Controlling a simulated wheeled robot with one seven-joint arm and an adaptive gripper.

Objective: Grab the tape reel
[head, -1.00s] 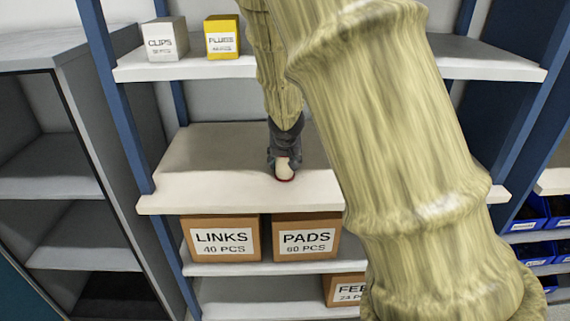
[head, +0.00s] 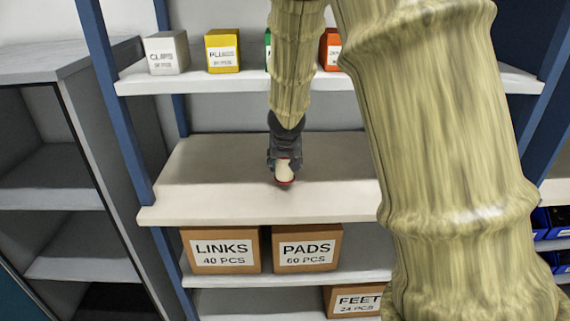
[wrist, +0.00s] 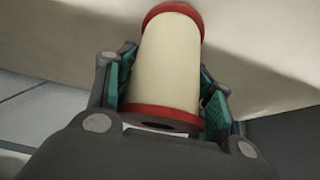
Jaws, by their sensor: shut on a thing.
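The tape reel (wrist: 165,62) is a cream cylinder with red rims at both ends. In the wrist view it lies between the two finger pads of my gripper (wrist: 165,95), which touch its sides near the close end. In the head view the reel (head: 284,172) shows small at the end of my gripper (head: 284,160), over the middle shelf (head: 225,170). My gripper is shut on the reel. From these views I cannot tell whether the reel is clear of the shelf. My arm hides part of the shelf to the right.
Small boxes, a grey one (head: 166,53) and a yellow one (head: 222,51) among them, stand on the shelf above. Brown LINKS (head: 221,250) and PADS (head: 307,248) boxes stand below. Blue posts (head: 118,115) bound the rack. The middle shelf's left part is bare.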

